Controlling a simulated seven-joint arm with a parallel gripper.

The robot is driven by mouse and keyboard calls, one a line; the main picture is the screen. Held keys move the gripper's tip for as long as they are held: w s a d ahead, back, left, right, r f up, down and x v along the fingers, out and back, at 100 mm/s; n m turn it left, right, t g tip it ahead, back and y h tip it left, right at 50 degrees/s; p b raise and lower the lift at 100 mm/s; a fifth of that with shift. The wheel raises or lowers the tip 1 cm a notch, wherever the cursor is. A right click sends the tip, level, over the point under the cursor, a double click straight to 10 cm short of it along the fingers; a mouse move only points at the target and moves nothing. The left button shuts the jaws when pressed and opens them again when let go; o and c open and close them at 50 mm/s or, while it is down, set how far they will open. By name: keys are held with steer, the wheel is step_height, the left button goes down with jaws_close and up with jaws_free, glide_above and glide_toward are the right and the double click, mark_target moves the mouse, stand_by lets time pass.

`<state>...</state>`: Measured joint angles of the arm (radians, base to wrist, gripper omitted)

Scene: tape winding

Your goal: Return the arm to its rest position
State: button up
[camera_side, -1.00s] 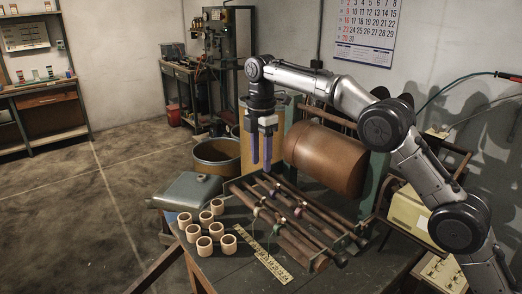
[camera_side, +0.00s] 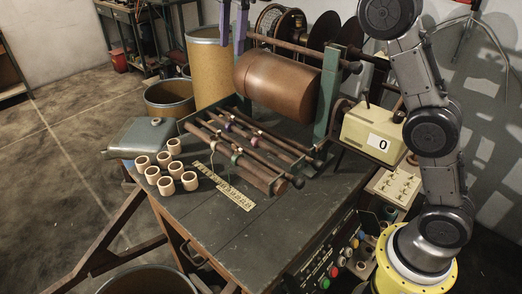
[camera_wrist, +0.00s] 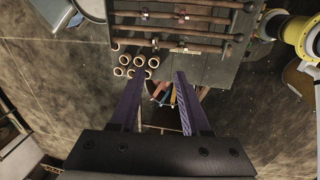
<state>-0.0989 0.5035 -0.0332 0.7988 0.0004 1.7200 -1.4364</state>
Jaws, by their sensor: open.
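My gripper (camera_side: 232,38) hangs at the top edge of the side view, with only its two purple fingers in frame and its body cut off. The fingers appear high in front of the cardboard drum (camera_side: 208,75). In the wrist view my gripper (camera_wrist: 156,76) is open, with its two purple fingers apart and nothing between them. My arm (camera_side: 432,125) rises from the yellow base at the right and leaves the top of the side view.
The workbench (camera_side: 235,235) carries a copper-coloured roller (camera_side: 275,85), a rack of rods (camera_side: 235,150), several pale rings (camera_side: 165,172), a ruler (camera_side: 228,187) and a counter box (camera_side: 370,133) reading 0. A grey-green case (camera_side: 141,138) lies at the left. The bench front is mostly clear.

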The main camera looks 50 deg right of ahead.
steer(key=s+d+r+m+t, duration=0.1)
steer(key=s+d+r+m, duration=0.15)
steer(key=s, duration=0.85)
steer(key=s+d+r+m+t, duration=0.15)
steer(key=s+m, duration=0.25)
steer(key=s, duration=0.7)
steer(key=s+f+m, duration=0.5)
steer(key=f, duration=0.4)
steer(key=s+d+f+m+t, duration=0.1)
steer(key=s+f+m, duration=0.5)
steer(key=f, duration=0.2)
steer(key=shift+s+f, duration=0.2)
steer(key=shift+f, duration=0.2)
